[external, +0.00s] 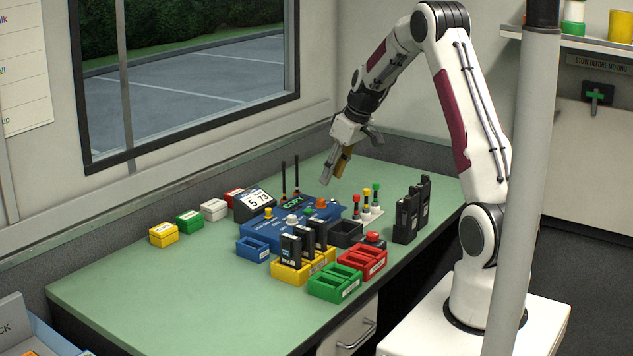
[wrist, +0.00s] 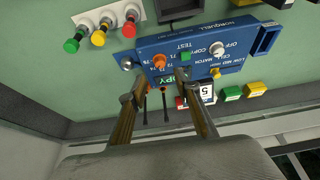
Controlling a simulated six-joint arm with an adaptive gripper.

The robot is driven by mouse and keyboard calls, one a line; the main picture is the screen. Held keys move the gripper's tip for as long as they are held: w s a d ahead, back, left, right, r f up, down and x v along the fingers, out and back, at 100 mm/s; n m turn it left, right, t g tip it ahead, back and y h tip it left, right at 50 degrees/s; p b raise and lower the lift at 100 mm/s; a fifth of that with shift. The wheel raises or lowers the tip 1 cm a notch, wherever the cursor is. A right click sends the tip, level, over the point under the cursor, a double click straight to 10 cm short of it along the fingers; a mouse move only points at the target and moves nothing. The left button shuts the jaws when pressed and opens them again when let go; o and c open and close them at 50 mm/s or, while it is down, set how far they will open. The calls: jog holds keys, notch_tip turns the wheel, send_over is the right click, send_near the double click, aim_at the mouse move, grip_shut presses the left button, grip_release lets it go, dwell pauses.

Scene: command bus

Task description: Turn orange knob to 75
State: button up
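The blue control box (external: 275,228) stands mid-table, and it also shows in the wrist view (wrist: 172,46). Its orange knob (external: 321,202) is at the right end; in the wrist view the orange knob (wrist: 159,60) has small numbers in the low 70s around it. I cannot make out where it points. A display (external: 257,198) at the box's back left reads 5 and 73. My gripper (external: 335,176) hangs above and behind the right end of the box, apart from the knob. In the wrist view my gripper (wrist: 160,77) is open and empty, its fingertips straddling the view toward the knob.
The box also has a white knob (wrist: 217,49), a green button (wrist: 185,57) and a yellow knob (wrist: 216,72). Two thin antennas (external: 283,178) rise behind it. Red, yellow and green plugs (external: 366,195) stand right of it. Radios and coloured trays (external: 336,284) crowd the front.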

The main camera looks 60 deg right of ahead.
aim_at(322, 200)
jog(key=shift+x, duration=3.9)
jog(key=shift+c, duration=0.3)
grip_shut()
